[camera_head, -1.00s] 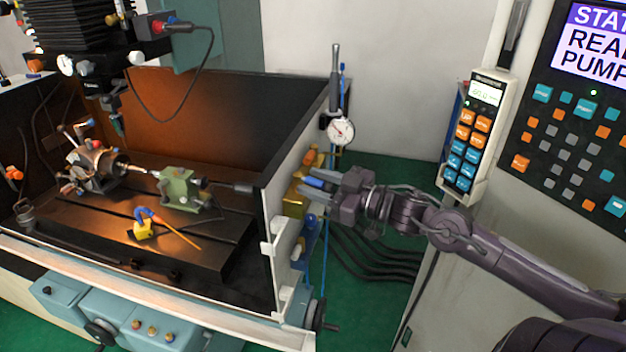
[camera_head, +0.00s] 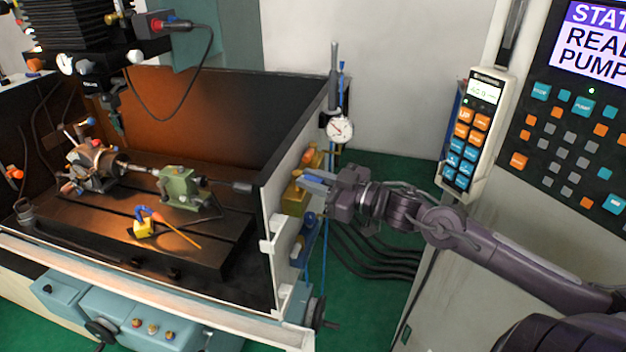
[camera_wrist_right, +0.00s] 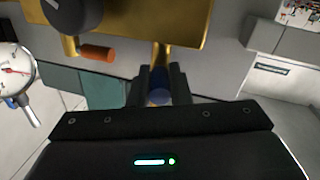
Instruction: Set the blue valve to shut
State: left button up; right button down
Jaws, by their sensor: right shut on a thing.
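The blue valve's handle (camera_head: 314,178) is on a brass manifold (camera_head: 294,198) on the outer right side of the machine enclosure. It points out to the right, toward my right gripper (camera_head: 321,184). The right gripper is shut on the handle; its jaws cover part of it. In the right wrist view the blue handle (camera_wrist_right: 158,97) shows between the two dark fingers (camera_wrist_right: 160,88), below the brass body (camera_wrist_right: 150,15). A thin brass stem runs from the body to the handle. My left gripper is not in view.
An orange handle (camera_wrist_right: 97,53) sits beside the blue one on the brass body. A dial gauge (camera_head: 339,129) stands just above. A blue fitting (camera_head: 309,220) and hoses are below. A control pendant (camera_head: 474,130) hangs to the right.

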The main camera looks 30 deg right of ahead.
aim_at(299, 199)
jog(key=shift+s+a+r+m+t+h+p, duration=0.15)
jog(key=shift+m+t+h+p, duration=0.15)
jog(key=shift+m+h, duration=0.25)
jog(key=shift+a+m+t+h+p, duration=0.15)
jog(key=shift+m+t+h+p, duration=0.15)
jog(key=shift+h, duration=0.35)
jog(key=m+h+b, duration=0.1)
jog(key=m+h, duration=0.1)
jog(key=h, duration=0.1)
jog(key=a+m+h+b, duration=0.1)
jog(key=m+h, duration=0.1)
jog(key=h, duration=0.1)
jog(key=a+m+h+b, duration=0.1)
jog(key=m+h+b, duration=0.1)
jog(key=h, duration=0.1)
jog(key=shift+a+f+m+h, duration=0.15)
jog(key=shift+f+m+h, duration=0.1)
jog(key=shift+h, duration=0.15)
jog(key=shift+a+r+m+h, duration=0.15)
jog(key=shift+r+m+h, duration=0.1)
jog(key=shift+m+h, duration=0.45)
jog(key=shift+a+m+g+h+p, duration=0.15)
jog(key=shift+m+g+h+p, duration=0.4)
jog(key=shift+h+p, duration=0.55)
jog(key=shift+h, duration=0.3)
